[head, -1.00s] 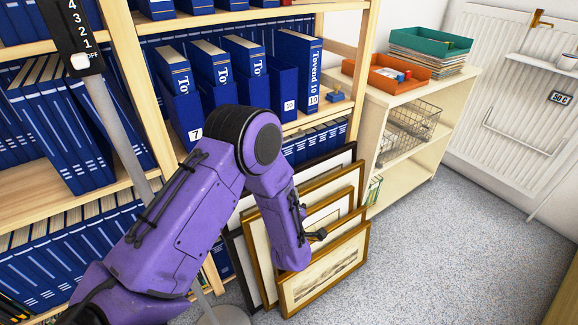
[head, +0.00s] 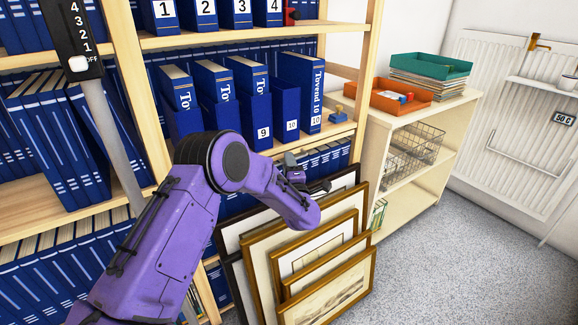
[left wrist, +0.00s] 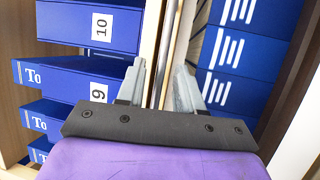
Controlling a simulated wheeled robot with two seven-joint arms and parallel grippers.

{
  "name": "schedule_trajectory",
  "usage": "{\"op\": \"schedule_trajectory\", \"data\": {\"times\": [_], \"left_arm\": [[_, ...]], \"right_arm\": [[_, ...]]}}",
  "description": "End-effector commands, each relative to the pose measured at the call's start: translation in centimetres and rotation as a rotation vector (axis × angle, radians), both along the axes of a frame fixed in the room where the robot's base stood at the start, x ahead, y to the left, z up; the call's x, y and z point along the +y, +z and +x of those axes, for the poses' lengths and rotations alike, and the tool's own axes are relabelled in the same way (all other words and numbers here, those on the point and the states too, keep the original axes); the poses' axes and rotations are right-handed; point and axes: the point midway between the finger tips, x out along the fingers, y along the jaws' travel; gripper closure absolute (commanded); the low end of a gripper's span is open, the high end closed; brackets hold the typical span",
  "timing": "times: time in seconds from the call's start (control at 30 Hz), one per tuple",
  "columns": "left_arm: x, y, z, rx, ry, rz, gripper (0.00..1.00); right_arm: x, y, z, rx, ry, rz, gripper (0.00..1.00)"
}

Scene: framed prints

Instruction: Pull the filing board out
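No part carries a mark as the filing board, so I cannot tell which piece it is. Blue filing boxes (head: 246,95) with number labels stand on a wooden shelf board (head: 284,141) of the rack. My left gripper (head: 306,174) is in front of this board, over the framed prints. In the left wrist view my left gripper (left wrist: 160,72) has its fingers apart. A pale wooden edge (left wrist: 152,40) and a grey strip run through the gap between them. Contact cannot be seen. Boxes marked 9 and 10 (left wrist: 88,25) lie to one side, more blue binders (left wrist: 238,55) to the other. My right gripper is not in view.
Several framed prints (head: 330,283) lean against the rack below my left gripper. A low cabinet (head: 408,200) with orange (head: 402,97) and teal trays (head: 431,66) stands to the right. A radiator (head: 520,125) is on the wall. The grey floor (head: 450,270) at the right is clear.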

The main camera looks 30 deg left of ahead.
Motion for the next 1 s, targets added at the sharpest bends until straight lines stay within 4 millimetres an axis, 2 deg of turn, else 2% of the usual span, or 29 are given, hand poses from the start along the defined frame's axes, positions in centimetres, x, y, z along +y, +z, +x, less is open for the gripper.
{"op": "schedule_trajectory", "data": {"times": [0.07,0.1,0.17,0.2,1.0], "left_arm": [[-0.03,-0.02,-0.01,0.000,0.000,0.000,0.64],[-0.03,-0.02,-0.02,0.000,0.000,0.000,0.77],[-0.04,-0.03,-0.03,0.000,0.000,0.000,0.97],[-0.04,-0.03,-0.03,0.000,0.000,0.000,1.00],[-0.07,-0.08,-0.05,0.002,-0.001,0.000,1.00]], "right_arm": [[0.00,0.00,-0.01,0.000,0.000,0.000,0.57],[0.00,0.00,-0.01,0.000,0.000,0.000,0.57],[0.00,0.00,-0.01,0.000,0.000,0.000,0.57],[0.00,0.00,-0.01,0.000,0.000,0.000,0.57],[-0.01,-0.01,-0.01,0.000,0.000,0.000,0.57]]}}
